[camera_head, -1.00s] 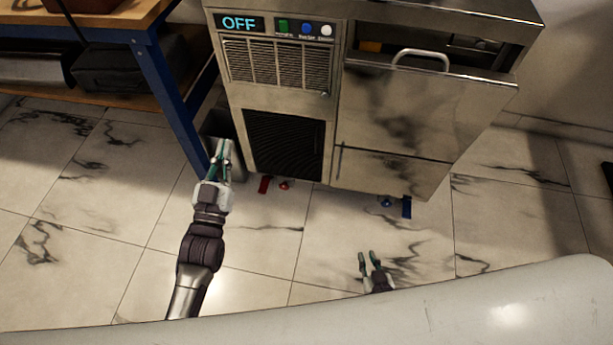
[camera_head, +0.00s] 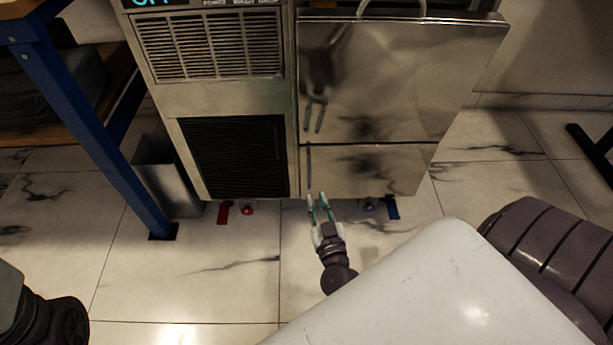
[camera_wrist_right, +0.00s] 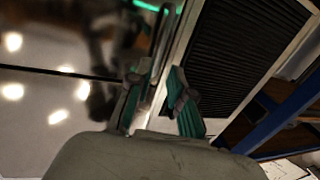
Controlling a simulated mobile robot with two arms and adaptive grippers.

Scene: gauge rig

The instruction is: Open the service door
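The service door (camera_head: 370,170) is the lower steel panel on the right of the machine, and it looks closed. Its slim vertical handle (camera_head: 309,166) is at the panel's left edge. My right gripper (camera_head: 319,200) is open at the panel's lower left, close to the handle's lower end. In the right wrist view, the two fingers (camera_wrist_right: 158,88) stand apart with the handle bar (camera_wrist_right: 163,45) between or just beyond them. I cannot tell whether they touch it. My left gripper is out of view; only part of an arm shows at the lower left.
A black grille (camera_head: 235,157) is left of the door. A larger steel panel (camera_head: 390,80) sits above it. Red and blue valve parts (camera_head: 247,209) (camera_head: 369,206) lie low under the machine. A blue table leg (camera_head: 95,130) and a metal bin (camera_head: 170,180) stand left.

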